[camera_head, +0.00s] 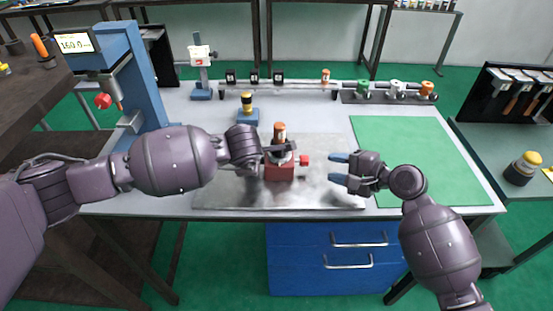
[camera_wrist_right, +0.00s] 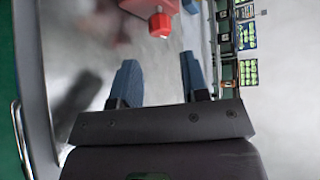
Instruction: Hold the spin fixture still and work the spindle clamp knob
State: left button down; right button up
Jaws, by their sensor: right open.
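The spin fixture has a red base block (camera_head: 279,172) on a metal plate, with an orange-brown cylinder (camera_head: 279,132) upright on top. A small red knob (camera_head: 305,160) sticks out on its right side; this knob also shows in the right wrist view (camera_wrist_right: 160,25). My left gripper (camera_head: 279,152) is at the fixture's upper part, just below the cylinder; its fingers overlap the fixture, and whether they grip it is unclear. My right gripper (camera_head: 339,168) is open and empty, right of the knob and apart from it. Its blue fingers (camera_wrist_right: 160,78) point toward the knob.
The metal plate (camera_head: 225,195) lies on a grey bench, with a green mat (camera_head: 420,150) at the right. A blue press with a display (camera_head: 140,70) stands at the left. A blue stand with a yellow-black part (camera_head: 247,105) is behind the fixture. Several coloured parts line the back rail.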

pick_arm(q)
jog(key=shift+a+f, duration=0.1)
jog(key=shift+f, duration=0.05)
pick_arm(e)
jog(key=v, duration=0.4)
jog(key=shift+s+d+f, duration=0.15)
jog(key=shift+d, duration=0.05)
jog(key=s+d+f+t+h, duration=0.4)
jog(key=s+d+t+h, duration=0.15)
jog(key=d, duration=0.45)
jog(key=s+f+n+h, duration=0.2)
jog(key=s+f+n, duration=0.4)
jog(key=s+f, duration=0.1)
jog(key=shift+s+d+f+h, duration=0.25)
jog(key=shift+s+d+h, duration=0.1)
jog(key=shift+s+d, duration=0.1)
jog(key=shift+g, duration=0.25)
pick_arm(q)
jog(key=c, duration=0.9)
grip_release()
pick_arm(e)
jog(key=shift+w, duration=0.1)
